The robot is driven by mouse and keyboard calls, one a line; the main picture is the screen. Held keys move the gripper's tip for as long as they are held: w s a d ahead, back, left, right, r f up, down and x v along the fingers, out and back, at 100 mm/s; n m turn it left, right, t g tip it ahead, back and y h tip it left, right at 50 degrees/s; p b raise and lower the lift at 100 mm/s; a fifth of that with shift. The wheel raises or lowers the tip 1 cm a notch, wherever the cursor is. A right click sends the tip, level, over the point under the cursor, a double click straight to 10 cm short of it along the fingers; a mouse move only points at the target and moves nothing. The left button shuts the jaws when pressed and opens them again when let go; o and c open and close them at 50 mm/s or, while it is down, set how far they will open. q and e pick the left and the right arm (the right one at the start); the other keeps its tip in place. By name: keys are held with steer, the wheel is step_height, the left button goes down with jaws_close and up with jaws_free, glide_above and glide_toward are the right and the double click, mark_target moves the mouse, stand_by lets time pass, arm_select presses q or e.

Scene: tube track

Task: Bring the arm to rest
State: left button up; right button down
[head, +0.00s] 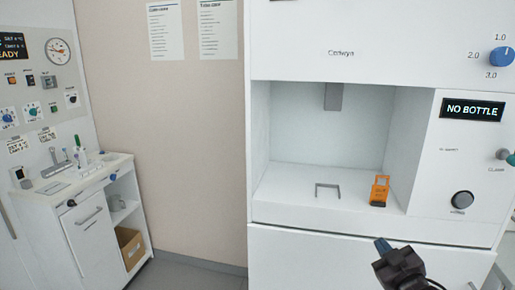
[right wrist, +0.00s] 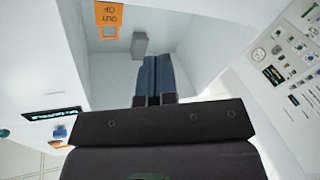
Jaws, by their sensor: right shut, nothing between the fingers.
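My right gripper (head: 381,244) is in front of the lower edge of the white machine, at the lower right of the head view. Its fingers are together and empty. In the right wrist view the two blue fingers (right wrist: 154,78) lie side by side, pointing toward the machine's open bay. My left gripper is in neither view.
A white cabinet (head: 85,225) with bench items stands left. Floor between is clear.

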steer(key=s+a+f+m+g+h, duration=0.2)
steer(key=s+f+m+g, duration=0.3)
steer(key=s+f, duration=2)
steer(key=shift+s+a+m+g, duration=0.15)
steer(key=shift+s+m+g, duration=0.15)
steer(key=shift+s+g, duration=0.55)
